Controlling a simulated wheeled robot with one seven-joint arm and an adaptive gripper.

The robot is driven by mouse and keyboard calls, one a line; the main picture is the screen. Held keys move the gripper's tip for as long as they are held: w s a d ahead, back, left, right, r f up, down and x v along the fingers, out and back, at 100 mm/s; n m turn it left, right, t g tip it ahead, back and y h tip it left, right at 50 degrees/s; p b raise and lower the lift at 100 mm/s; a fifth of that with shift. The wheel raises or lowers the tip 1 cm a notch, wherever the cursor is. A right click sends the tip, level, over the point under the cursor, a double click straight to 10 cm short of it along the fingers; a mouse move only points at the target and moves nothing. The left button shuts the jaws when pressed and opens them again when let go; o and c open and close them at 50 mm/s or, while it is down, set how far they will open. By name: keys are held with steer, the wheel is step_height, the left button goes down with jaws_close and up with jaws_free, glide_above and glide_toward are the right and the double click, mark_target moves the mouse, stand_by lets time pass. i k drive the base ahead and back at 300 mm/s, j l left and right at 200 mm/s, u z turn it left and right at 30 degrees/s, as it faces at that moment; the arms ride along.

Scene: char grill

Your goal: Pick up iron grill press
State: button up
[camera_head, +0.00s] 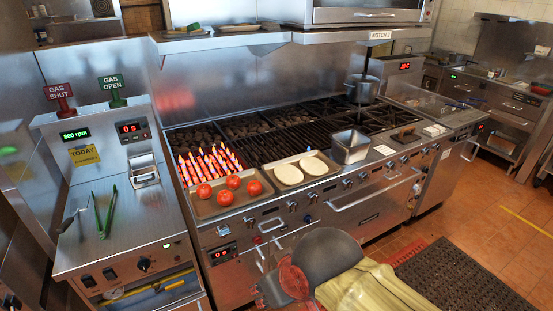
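A small dark flat piece with a brownish raised handle (405,133) lies on the front ledge of the range, right of the square metal pan. It looks like the iron grill press, but it is small and its details are hard to make out. It appears to lie flat, with nothing on it. Rounded grey, red and yellowish parts at the bottom centre seem to belong to my arm, well short of the press.
A metal pan (350,147) stands left of the press, and a pot (362,88) sits behind. Trays with tomatoes (225,199) and pale flat rounds (288,174) lie farther left, near open flames (208,163). Green tongs (104,212) lie on the left counter. A dark mat (455,275) covers the floor.

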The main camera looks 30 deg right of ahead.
mark_target(404, 137)
steer(key=l+u, duration=0.9)
steer(key=l, duration=0.4)
steer(key=k+l+u, duration=0.15)
steer(key=l, duration=0.7)
steer(key=k+l+u, duration=0.15)
steer(key=l, duration=0.65)
steer(key=k+l+u, duration=0.1)
steer(key=l, duration=0.3)
steer(key=k+l+u, duration=0.1)
steer(key=l, duration=0.3)
steer(key=k+l, duration=0.1)
steer(key=l, duration=0.2)
steer(key=k+l, duration=0.15)
steer(key=l, duration=0.2)
steer(key=k+l, duration=0.1)
steer(key=l, duration=0.2)
steer(key=k+l, duration=0.1)
steer(key=l, duration=0.25)
